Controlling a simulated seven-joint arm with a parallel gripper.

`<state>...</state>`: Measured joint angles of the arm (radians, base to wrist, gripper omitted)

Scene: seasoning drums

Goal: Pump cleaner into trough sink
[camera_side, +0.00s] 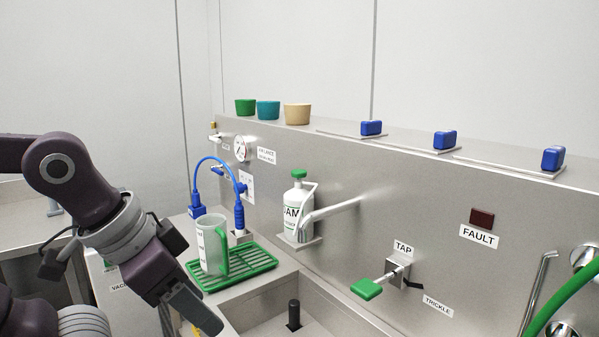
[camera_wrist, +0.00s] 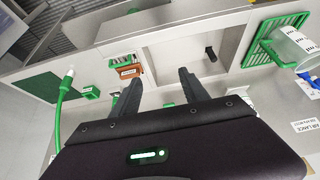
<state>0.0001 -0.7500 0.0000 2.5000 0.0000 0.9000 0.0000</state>
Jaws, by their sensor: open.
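I cannot make the bottle out in the wrist view. The steel trough sink (camera_side: 262,328) is below and in front of it, with a black upright plug (camera_side: 293,314) inside. The sink also shows in the wrist view (camera_wrist: 175,55). My gripper (camera_side: 196,312) is at the lower left in the side view, left of the sink and well apart from the bottle. In the wrist view its two fingers (camera_wrist: 158,84) are spread and empty.
A clear jug (camera_side: 210,246) with a green handle stands on a green rack (camera_side: 248,262) between my gripper and the bottle. A blue hose (camera_side: 215,158) arches behind it. The metal spout (camera_side: 335,208) and a green-handled tap lever (camera_side: 367,288) project over the sink.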

